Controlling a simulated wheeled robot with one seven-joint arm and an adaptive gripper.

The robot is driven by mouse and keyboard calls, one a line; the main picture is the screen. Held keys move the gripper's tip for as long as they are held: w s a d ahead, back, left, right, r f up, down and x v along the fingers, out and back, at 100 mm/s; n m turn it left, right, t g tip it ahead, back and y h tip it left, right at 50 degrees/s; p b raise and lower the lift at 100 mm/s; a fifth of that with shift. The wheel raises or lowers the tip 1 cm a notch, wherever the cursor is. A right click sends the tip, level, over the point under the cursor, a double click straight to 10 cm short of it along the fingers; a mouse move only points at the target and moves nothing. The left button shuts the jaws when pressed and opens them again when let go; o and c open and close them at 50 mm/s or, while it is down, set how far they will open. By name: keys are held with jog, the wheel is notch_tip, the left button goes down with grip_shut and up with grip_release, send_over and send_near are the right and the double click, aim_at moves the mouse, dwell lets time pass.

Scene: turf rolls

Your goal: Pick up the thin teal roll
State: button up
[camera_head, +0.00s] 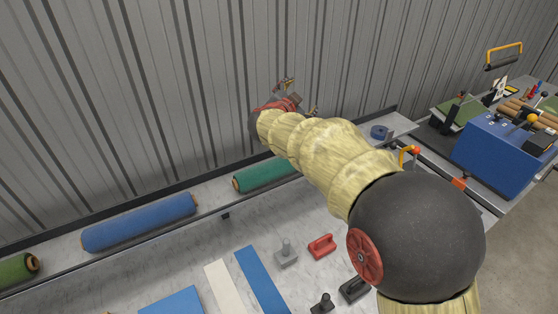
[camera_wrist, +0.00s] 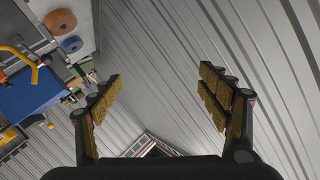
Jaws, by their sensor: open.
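The teal roll (camera_head: 265,175) lies on the long ledge along the corrugated wall in the head view, with a brown core showing at its left end. My arm passes close by its right end, which may be partly hidden. My gripper (camera_head: 298,97) is raised in front of the wall, above and to the right of the roll, apart from it. In the wrist view my gripper (camera_wrist: 162,100) is open, with nothing between its tan pads. The teal roll is not seen in the wrist view.
A thicker blue roll (camera_head: 140,222) and a green roll (camera_head: 18,268) lie further left on the ledge. A red tool (camera_head: 321,246), grey blocks and flat strips lie on the table. A blue machine (camera_head: 505,150) stands right.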

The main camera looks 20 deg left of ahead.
jog(key=s+a+f+m+g+h+p, duration=0.1)
jog(key=s+a+f+h, duration=0.1)
jog(key=s+a+f, duration=0.3)
jog(key=s+a+f+m+g+h+p, duration=0.1)
jog(key=a+f+g+h+p, duration=0.1)
jog(key=f, duration=0.5)
jog(key=m+g+h+p, duration=0.1)
jog(key=g+h, duration=0.1)
jog(key=h, duration=0.1)
send_near(276, 166)
jog(key=w, duration=0.1)
jog(key=w+f, duration=0.2)
jog(key=shift+w+d, duration=0.2)
jog(key=shift+d, duration=0.15)
jog(key=shift+d+f, duration=0.15)
jog(key=shift+f, duration=0.15)
jog(key=x, duration=0.7)
jog(key=shift+w+f+b, duration=0.1)
jog(key=shift+f+b, duration=0.2)
jog(key=shift+b, duration=0.05)
jog(key=shift+c, duration=0.8)
jog(key=c, duration=1.4)
jog(key=shift+r, duration=0.1)
jog(key=shift+c, duration=0.4)
